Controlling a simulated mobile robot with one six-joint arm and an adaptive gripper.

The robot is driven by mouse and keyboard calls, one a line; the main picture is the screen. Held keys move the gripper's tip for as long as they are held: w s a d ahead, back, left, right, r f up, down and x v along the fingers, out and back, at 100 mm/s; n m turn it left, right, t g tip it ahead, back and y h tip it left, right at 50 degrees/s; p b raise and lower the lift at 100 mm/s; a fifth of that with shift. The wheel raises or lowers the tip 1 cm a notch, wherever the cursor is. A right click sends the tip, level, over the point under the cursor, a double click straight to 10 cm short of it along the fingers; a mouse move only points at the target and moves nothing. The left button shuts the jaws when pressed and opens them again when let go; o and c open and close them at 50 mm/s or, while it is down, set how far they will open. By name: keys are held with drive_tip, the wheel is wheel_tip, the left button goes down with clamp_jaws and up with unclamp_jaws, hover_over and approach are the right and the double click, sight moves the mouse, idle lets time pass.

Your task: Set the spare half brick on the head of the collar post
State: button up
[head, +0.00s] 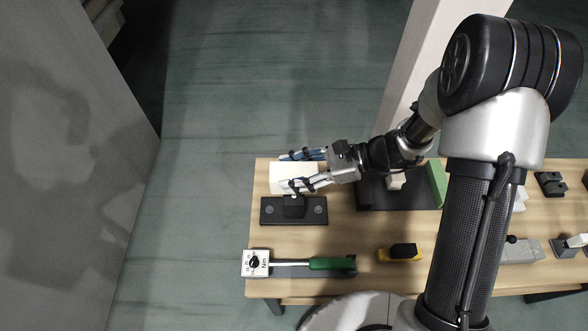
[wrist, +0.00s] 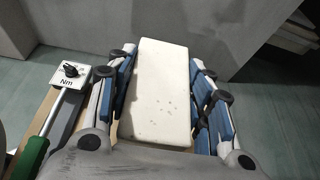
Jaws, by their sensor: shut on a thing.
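The half brick, an off-white block (head: 281,171), is between the fingers of my gripper (head: 288,172). In the wrist view the brick (wrist: 160,92) fills the space between the blue finger pads of my gripper (wrist: 162,95). A black post, which looks like the collar post (head: 294,204), stands on a dark base plate (head: 268,211) at the left of the bench. The brick is over or just behind the post in the head view. The near finger and the brick hide part of the post's head, so I cannot tell whether they touch.
A torque wrench with a green handle (head: 332,263) lies along the bench's front edge. A yellow and black item (head: 400,252) is to its right. A green block (head: 435,178) stands by a dark plate behind my arm. A large grey wall (head: 60,160) rises at left.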

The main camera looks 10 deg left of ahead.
drive_tip(key=shift+f+b, duration=1.65)
drive_tip(key=shift+f, duration=0.8)
drive_tip(key=shift+f+b, duration=0.3)
drive_tip(key=shift+f, duration=0.3)
drive_tip(key=o, duration=1.4)
drive_tip(key=shift+p+v, duration=1.55)
drive_tip(key=shift+v, duration=2.45)
drive_tip(key=v, duration=1.2)
drive_tip(key=shift+f, duration=0.1)
